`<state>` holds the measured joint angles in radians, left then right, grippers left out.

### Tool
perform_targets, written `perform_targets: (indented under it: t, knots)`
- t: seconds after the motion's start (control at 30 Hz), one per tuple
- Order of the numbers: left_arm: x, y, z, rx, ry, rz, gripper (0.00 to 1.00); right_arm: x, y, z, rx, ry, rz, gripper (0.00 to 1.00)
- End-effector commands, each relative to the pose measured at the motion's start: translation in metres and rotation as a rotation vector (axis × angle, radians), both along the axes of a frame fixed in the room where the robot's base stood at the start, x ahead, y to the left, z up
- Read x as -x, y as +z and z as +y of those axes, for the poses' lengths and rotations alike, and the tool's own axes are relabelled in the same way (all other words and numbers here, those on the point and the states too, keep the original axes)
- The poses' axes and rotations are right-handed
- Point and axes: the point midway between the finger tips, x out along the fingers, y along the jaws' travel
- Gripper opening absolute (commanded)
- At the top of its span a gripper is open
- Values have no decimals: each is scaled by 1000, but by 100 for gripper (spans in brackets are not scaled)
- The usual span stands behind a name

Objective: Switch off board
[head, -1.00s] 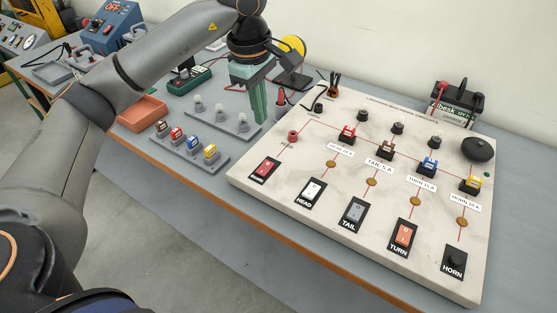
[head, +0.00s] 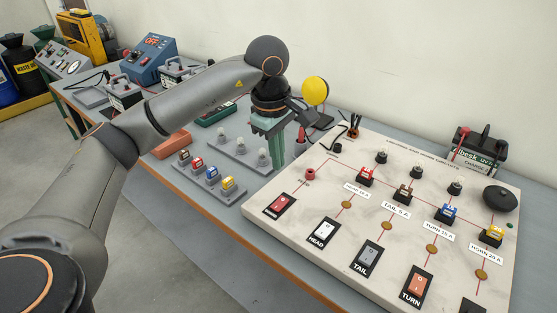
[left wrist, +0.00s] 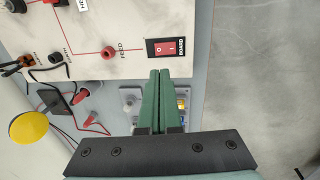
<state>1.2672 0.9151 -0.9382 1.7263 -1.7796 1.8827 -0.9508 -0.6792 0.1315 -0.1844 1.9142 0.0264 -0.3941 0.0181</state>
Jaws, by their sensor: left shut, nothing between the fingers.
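The white switch board (head: 330,230) lies on the bench. Its red board rocker switch (head: 279,206) sits in a black plate at the near left corner. The same switch, with its label, shows in the left wrist view (left wrist: 165,48). My left gripper (head: 276,162) has green fingers pointing down, beyond the board's left edge. In the left wrist view its fingertips (left wrist: 160,74) are together, empty, and appear just below the switch plate; their height above it is unclear. My right gripper is not in view.
Head (head: 323,232), tail (head: 368,257) and turn (head: 417,286) switches line the board's near edge. A grey rack of coloured fuses (head: 212,178) and a lamp rack (head: 240,150) stand left of it. A yellow disc (head: 315,90) stands behind the gripper.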

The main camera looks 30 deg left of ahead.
Motion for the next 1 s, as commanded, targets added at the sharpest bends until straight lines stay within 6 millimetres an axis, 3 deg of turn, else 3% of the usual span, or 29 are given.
perform_targets:
  t: [0.3, 0.5, 0.7, 1.0]
  knots:
    - [-7, -69, -1, 0, 0, 5, 0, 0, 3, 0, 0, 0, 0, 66]
    - [-11, -99, -1, 0, 0, 2, 0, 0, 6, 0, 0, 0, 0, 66]
    - [-13, -111, -1, -1, 0, 0, 0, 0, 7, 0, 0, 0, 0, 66]
    - [-14, -112, -1, 0, 0, 0, 0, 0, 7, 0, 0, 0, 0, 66]
